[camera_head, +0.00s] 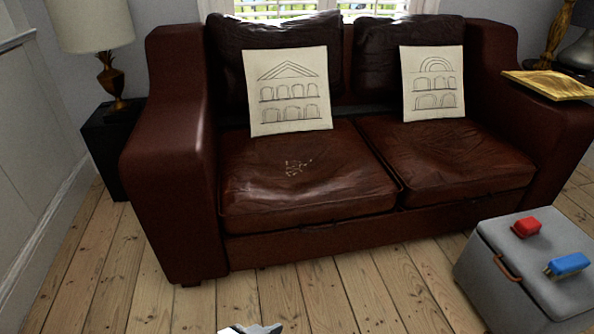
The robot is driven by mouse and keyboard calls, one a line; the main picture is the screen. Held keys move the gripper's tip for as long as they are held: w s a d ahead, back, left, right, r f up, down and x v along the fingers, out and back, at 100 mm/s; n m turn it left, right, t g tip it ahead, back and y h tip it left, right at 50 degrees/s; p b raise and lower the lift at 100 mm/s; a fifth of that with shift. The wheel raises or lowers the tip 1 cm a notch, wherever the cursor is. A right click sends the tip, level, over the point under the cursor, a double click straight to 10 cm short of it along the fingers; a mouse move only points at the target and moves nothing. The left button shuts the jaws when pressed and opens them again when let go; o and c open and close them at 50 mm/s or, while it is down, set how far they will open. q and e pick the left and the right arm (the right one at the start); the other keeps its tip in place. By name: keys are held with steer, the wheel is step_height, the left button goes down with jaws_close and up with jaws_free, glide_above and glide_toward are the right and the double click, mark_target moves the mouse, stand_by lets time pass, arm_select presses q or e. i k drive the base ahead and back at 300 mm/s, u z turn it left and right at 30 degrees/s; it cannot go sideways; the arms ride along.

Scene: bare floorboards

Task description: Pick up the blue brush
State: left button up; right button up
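The blue brush (568,264) lies on top of a grey box (525,270) at the lower right. It looks like a small blue block with a paler strip along its edge. A small white and dark part at the bottom edge, left of centre, seems to be the tip of my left gripper (250,328). It is far to the left of the box and apart from the brush. Most of it is cut off, so its opening is hidden. My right gripper is not in view.
A red block-like object (526,227) sits behind the brush on the box. The box has a brown handle (507,269) on its side. A brown leather sofa (300,185) with two cushions stands behind. The floorboards (330,295) left of the box are clear.

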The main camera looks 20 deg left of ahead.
mark_target(566, 266)
steer(key=z, duration=1.35)
